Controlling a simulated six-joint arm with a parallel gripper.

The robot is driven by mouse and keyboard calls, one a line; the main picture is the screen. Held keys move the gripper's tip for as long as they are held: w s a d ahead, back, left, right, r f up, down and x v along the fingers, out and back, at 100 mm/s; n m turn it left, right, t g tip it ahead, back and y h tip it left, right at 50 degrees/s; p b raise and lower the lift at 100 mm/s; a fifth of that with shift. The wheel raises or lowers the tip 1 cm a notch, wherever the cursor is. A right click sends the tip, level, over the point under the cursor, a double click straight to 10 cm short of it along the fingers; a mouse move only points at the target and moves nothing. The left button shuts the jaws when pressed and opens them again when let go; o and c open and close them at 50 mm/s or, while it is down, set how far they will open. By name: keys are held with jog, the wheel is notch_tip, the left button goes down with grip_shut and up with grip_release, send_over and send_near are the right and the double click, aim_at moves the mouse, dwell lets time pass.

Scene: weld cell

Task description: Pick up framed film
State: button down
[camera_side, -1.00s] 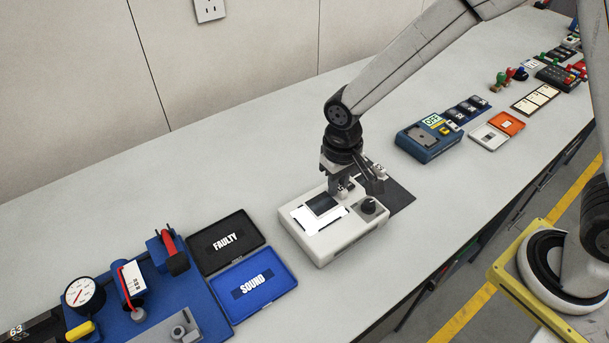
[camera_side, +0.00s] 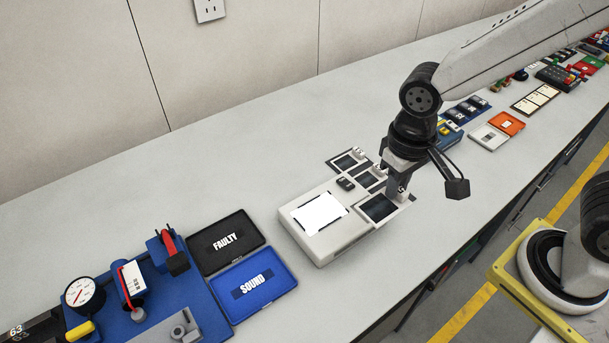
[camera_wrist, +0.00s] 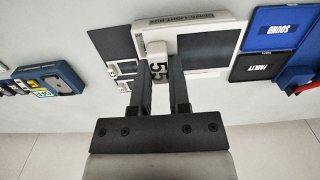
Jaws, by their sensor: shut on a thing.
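My gripper (camera_side: 397,184) is shut on the white tab of a framed film (camera_side: 378,208), a dark panel in a pale frame. The film is held roughly flat over the right end of the white light box (camera_side: 326,247). In the wrist view, the fingers (camera_wrist: 160,88) stand on either side of the tab, which reads "55". Two other framed films, one (camera_side: 348,160) behind the other (camera_side: 370,180), lie beyond the light box.
The light box's lit panel (camera_side: 321,213) is bare. Left of it are the black FAULTY tray (camera_side: 250,225) and blue SOUND tray (camera_side: 284,270), then a blue fixture (camera_side: 207,320) with a gauge. An orange-lidded case (camera_side: 506,123) lies at the right.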

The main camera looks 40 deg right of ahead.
jog(key=shift+s+d+r, duration=0.2)
jog(key=shift+s+r, duration=0.1)
jog(key=shift+s, duration=0.35)
dwell(0.3)
jog(key=shift+w+a, duration=0.3)
jog(key=shift+a, duration=0.05)
jog(key=w+a+f, duration=0.3)
jog(key=w+a, duration=0.4)
jog(key=a, duration=0.3)
send_over(265, 273)
notch_tip(265, 273, down, 6)
jog(key=shift+f, duration=0.3)
jog(key=shift+f, duration=3.5)
